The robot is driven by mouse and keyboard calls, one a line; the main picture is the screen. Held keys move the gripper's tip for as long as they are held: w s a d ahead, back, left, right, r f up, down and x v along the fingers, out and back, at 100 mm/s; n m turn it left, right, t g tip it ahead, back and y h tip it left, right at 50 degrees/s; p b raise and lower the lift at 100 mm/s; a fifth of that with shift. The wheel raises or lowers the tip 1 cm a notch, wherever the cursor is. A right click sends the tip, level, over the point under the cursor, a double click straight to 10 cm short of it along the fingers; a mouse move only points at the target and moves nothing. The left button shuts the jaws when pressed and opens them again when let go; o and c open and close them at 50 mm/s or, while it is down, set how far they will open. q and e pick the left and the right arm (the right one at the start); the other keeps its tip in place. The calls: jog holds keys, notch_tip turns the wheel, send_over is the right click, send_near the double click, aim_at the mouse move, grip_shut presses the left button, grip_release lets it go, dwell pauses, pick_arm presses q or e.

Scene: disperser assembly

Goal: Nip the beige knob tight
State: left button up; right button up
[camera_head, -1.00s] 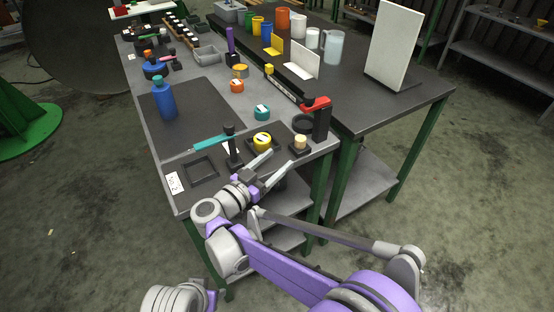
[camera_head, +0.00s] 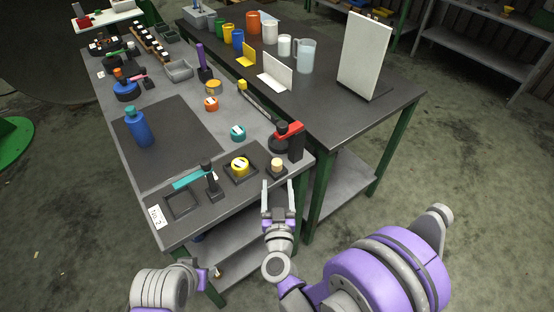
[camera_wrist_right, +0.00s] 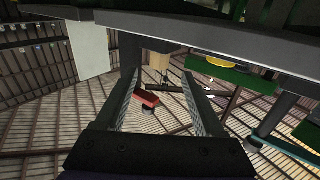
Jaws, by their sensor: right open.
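The beige knob (camera_head: 277,163) sits upright on a small black base near the table's front right corner. My right gripper (camera_head: 278,182) is open and empty just in front of the knob, its two fingers pointing at it. From the pictures I cannot tell the exact gap to the knob.
A black post with a red lever (camera_head: 290,131) stands close behind and right of the knob. A yellow round part (camera_head: 240,166) in a black holder lies to its left, then a post with a teal handle (camera_head: 194,178). Free floor lies right of the table.

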aim_at(277, 169)
jog(key=w+p, duration=0.1)
jog(key=w, duration=0.7)
jog(key=shift+w, duration=0.35)
grip_shut()
